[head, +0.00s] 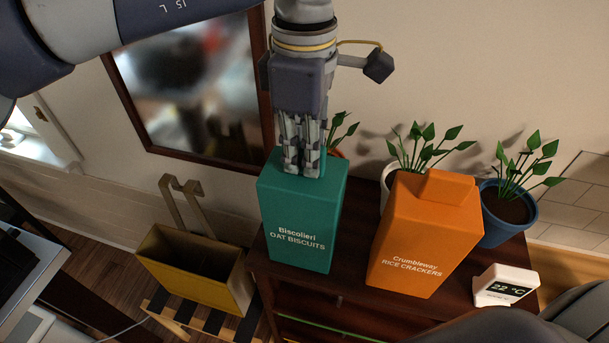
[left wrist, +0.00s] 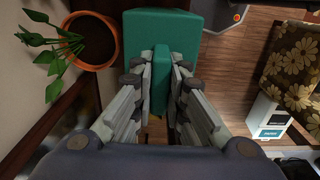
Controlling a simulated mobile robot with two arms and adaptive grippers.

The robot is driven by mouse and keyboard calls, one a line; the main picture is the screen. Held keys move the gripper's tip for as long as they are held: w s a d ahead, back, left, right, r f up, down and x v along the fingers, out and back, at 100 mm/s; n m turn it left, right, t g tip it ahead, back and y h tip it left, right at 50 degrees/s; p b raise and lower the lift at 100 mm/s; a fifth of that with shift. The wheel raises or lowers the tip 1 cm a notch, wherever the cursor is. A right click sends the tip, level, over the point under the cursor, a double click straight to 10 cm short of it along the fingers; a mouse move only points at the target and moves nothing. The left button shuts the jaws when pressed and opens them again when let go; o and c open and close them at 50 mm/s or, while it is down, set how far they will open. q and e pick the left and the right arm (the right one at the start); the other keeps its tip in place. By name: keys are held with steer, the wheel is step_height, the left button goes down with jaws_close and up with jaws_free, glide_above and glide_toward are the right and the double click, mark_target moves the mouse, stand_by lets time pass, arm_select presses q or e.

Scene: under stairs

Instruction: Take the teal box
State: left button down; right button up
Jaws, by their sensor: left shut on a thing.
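The teal box (head: 297,226), labelled Biscolieri Oat Biscuits, stands upright at the left end of the dark wooden cabinet top in the head view. My left gripper (head: 303,165) comes down from above and is shut on the narrow raised top of the box. In the left wrist view the teal box (left wrist: 168,40) lies ahead, with its raised strip between the fingers of my left gripper (left wrist: 162,85). Whether the box's base touches the cabinet is hard to tell. My right gripper is not in view.
An orange Rice Crackers box (head: 420,240) stands close to the right. Potted plants, one in a blue pot (head: 508,215), line the wall behind. A white temperature display (head: 504,287) sits at the right. A yellow open container (head: 195,275) stands left of the cabinet (head: 350,292).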

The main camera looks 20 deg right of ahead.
arm_select(q)
steer(key=shift+r+b, duration=0.4)
steer(key=shift+r, duration=0.05)
step_height(320, 180, up, 2)
steer(key=shift+r+b, duration=0.1)
steer(key=shift+b, duration=0.5)
steer(key=s+a+r+b, duration=0.1)
steer(key=s+a+b, duration=0.1)
steer(key=s, duration=0.5)
steer(key=s+a+r+b, duration=0.1)
steer(key=s+b, duration=0.3)
steer(key=s, duration=0.4)
steer(key=shift+s+a+b, duration=0.3)
steer(key=shift+a+b, duration=0.05)
steer(key=shift+a, duration=0.2)
steer(key=c, duration=2.3)
jaws_free()
jaws_close()
